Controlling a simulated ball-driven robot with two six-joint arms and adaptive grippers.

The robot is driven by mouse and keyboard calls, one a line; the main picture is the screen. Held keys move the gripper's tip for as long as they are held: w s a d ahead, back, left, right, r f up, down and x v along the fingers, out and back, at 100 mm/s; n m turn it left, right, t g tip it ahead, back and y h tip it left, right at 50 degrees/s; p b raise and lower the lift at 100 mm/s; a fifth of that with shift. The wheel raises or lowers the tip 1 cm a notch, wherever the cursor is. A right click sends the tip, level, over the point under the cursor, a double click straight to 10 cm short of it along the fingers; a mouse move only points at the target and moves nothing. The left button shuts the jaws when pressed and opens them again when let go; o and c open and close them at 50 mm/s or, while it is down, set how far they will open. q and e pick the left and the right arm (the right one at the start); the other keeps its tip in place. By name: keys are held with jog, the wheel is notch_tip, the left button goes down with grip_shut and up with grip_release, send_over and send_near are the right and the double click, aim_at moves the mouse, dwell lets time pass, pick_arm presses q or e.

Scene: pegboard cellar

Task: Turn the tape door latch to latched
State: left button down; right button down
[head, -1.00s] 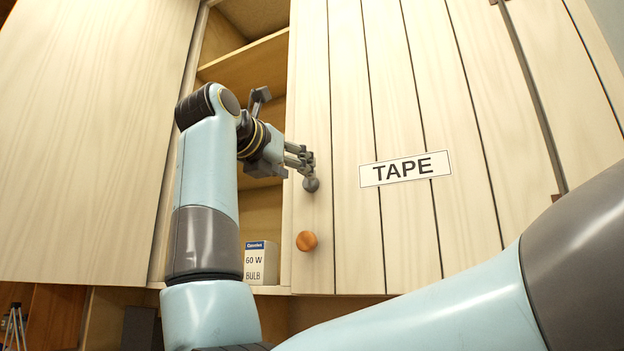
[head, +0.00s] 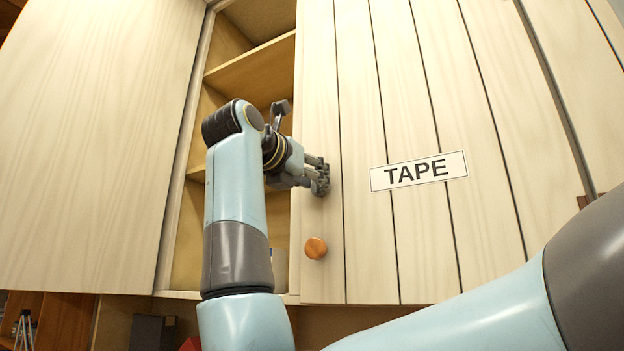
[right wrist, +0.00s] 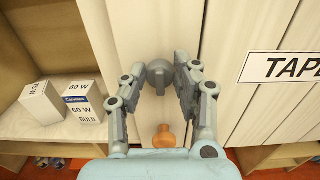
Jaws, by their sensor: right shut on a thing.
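The tape door (head: 400,230) is pale vertical planks with a white TAPE label (head: 418,171). Its grey latch (right wrist: 160,75) shows in the right wrist view, on the door near its left edge, above a round wooden knob (head: 315,248). The knob also shows in the right wrist view (right wrist: 164,136). My right gripper (head: 320,178) is at the latch, with one finger on each side of it in the right wrist view (right wrist: 160,72). It is shut on the latch, which its fingers hide in the head view. The latch's exact angle is hard to tell. My left gripper is out of view.
Left of the tape door is an open gap with shelves (head: 250,70). Two white bulb boxes, one at the left (right wrist: 42,102) and one nearer (right wrist: 84,102), stand on the lower shelf. A plain pale panel (head: 90,140) fills the far left.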

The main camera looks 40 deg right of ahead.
jog(key=m+b, duration=0.4)
jog(key=m, duration=0.2)
jog(key=m+b, duration=0.3)
jog(key=m, duration=0.3)
jog(key=s+f+m+b, duration=0.1)
jog(key=m+b, duration=0.3)
jog(key=m, duration=0.1)
jog(key=shift+d+m+b, duration=0.15)
jog(key=shift+m+b, duration=0.2)
jog(key=shift+m, duration=0.05)
dwell(0.5)
jog(key=c, duration=1.1)
grip_release()
jog(key=v, duration=1.2)
